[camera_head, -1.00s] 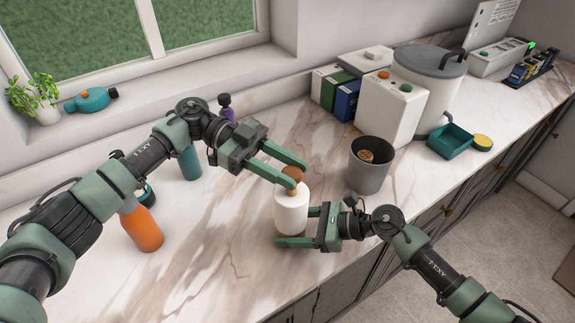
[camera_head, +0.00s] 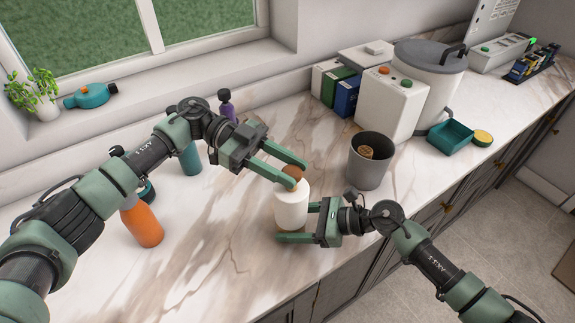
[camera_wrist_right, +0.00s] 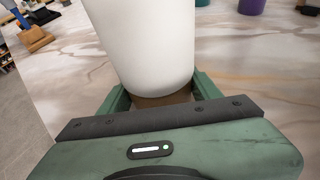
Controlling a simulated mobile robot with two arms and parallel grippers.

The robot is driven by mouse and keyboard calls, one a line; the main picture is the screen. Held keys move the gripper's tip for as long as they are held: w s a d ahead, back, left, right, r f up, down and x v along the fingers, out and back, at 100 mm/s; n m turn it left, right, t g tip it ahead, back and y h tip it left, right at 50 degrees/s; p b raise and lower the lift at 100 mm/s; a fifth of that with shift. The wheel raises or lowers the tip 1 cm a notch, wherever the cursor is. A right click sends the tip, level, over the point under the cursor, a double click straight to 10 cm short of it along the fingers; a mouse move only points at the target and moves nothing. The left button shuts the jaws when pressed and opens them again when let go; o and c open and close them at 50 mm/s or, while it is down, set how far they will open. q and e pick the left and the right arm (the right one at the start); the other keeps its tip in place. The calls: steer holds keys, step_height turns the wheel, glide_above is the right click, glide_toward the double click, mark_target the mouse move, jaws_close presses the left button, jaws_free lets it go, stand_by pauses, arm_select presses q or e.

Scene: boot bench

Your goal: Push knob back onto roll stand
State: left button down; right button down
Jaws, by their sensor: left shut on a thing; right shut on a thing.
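The roll stand carries a white roll (camera_head: 292,207) and stands upright on the counter. Its brown base (camera_wrist_right: 160,100) shows below the roll in the right wrist view. My right gripper (camera_head: 294,223) is shut on the stand, low down, with its fingers on either side of the base. My left gripper (camera_head: 297,176) is shut on the brown knob (camera_head: 293,171) directly over the roll's top. The knob appears to be at or very near the roll's top. The left fingers partly hide it, and I cannot tell whether it is seated.
A grey bin (camera_head: 370,162) stands close on the right. An orange bottle (camera_head: 143,225), a teal bottle (camera_head: 190,158) and a purple bottle (camera_head: 227,107) stand left, around my left arm. A white box (camera_head: 392,104) and binders are behind. The front counter is clear.

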arm_select(q)
steer(key=c, duration=0.9)
jaws_free()
steer(key=shift+f, duration=0.1)
steer(key=shift+o, duration=0.2)
steer(key=v, duration=1.2)
arm_select(e)
steer(key=shift+c, duration=1.3)
jaws_free()
steer(key=shift+d, duration=0.1)
